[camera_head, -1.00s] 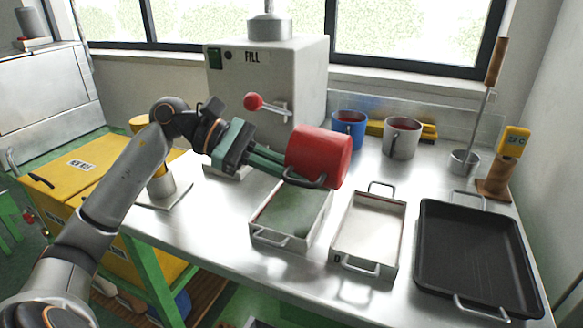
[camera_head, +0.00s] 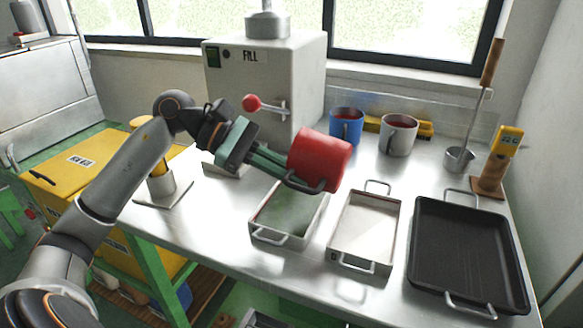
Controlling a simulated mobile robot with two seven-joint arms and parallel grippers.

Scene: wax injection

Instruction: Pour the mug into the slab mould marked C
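A red mug (camera_head: 320,161) is in my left gripper (camera_head: 284,172), which is shut at its handle. The mug is tipped well over onto its side, its base towards the upper right, above the far ends of two slab moulds. No stream of wax shows, and its mouth is hard to make out. Below are a grey mould with a greenish inside (camera_head: 287,238), a white mould (camera_head: 333,247) and a large black mould (camera_head: 468,255). A small mark on the white mould's front corner is too small to read. My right gripper is not in view.
A blue mug (camera_head: 346,127) and a grey mug (camera_head: 398,136), both with red contents, stand behind the moulds. A ladle in a metal cup (camera_head: 459,160) and a yellow gauge (camera_head: 507,141) stand at the right. The FILL machine (camera_head: 263,95) stands behind my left arm.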

